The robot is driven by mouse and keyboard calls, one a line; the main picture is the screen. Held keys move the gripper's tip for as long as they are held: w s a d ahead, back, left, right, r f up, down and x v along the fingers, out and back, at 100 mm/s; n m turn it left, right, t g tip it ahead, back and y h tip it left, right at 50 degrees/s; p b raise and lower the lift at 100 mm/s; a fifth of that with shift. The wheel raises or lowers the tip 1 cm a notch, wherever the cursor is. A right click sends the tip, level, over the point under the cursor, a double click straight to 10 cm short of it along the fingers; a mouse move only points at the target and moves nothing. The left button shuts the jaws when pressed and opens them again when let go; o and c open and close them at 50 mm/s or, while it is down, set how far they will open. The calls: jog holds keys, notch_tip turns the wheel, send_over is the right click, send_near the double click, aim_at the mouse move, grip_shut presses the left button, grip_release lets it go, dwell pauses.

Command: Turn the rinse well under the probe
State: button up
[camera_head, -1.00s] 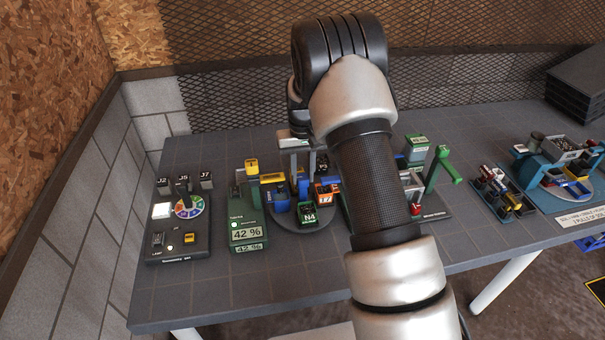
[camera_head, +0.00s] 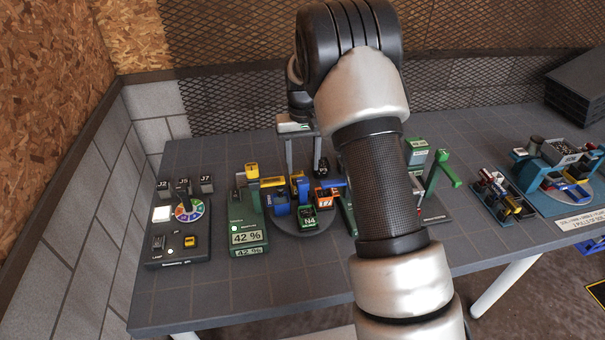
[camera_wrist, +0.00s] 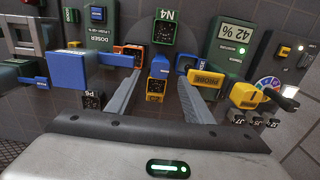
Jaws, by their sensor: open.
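A round grey turntable (camera_head: 303,230) carries several small coloured cups, among them the green N4 cup (camera_head: 309,219), an orange cup (camera_head: 323,197) and blue ones (camera_head: 280,204). I cannot read which one is the rinse well. The yellow probe arm (camera_head: 272,182) reaches over the turntable from the left; its PROBE label shows in the wrist view (camera_wrist: 209,79). My gripper (camera_head: 304,172) points down above the back of the turntable. In the wrist view my gripper (camera_wrist: 160,80) is open, with a blue and yellow block (camera_wrist: 157,78) showing between its fingers, apparently not gripped.
A green meter reading 42 % (camera_head: 247,237) stands left of the turntable, with a control panel (camera_head: 178,245) and J2, J5 and J7 blocks (camera_head: 183,187) beyond. A green stand (camera_head: 443,166) is at right. The front of the table is clear.

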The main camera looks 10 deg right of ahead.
notch_tip(320, 180, up, 12)
jog(key=shift+p, duration=0.3)
jog(key=shift+f, duration=0.1)
jog(key=s+r+t+p, duration=0.3)
jog(key=s+r+p, duration=0.1)
jog(key=s+r, duration=1.15)
jog(key=s+r+t+p, duration=0.1)
jog(key=s+t+p, duration=0.1)
jog(key=s, duration=1.5)
jog(key=shift+s+r+t+p, duration=0.3)
jog(key=shift+s+p, duration=0.05)
jog(key=shift+p, duration=0.05)
jog(key=shift+a, duration=0.15)
